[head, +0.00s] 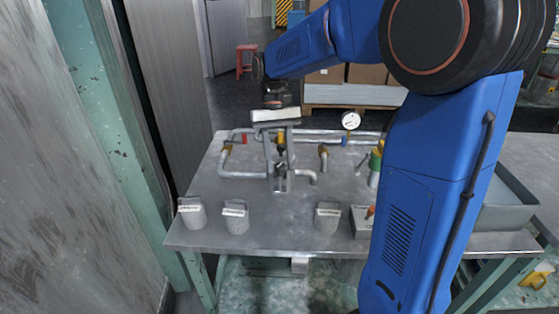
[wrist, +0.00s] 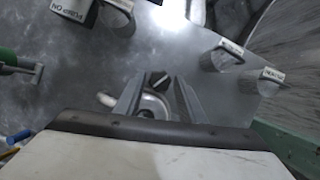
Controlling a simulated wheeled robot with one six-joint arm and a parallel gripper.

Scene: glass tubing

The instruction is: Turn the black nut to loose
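My gripper (head: 280,178) points down over the middle of the metal workbench (head: 275,225). In the wrist view my gripper (wrist: 158,88) has its two grey fingers apart. A small dark piece that looks like the black nut (wrist: 158,79) shows between the fingertips, with gaps at its sides; I cannot tell whether it touches either finger. A pale round fitting and a curved pipe end (wrist: 106,99) lie below and beside it. In the head view the nut cannot be made out behind the fingers.
Pipework (head: 240,175) with a round gauge (head: 350,120) runs along the back of the bench. Several grey labelled blocks, one at the front left (head: 191,214), stand along the front edge. A grey tray (head: 508,215) is at the right, partly behind my arm.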

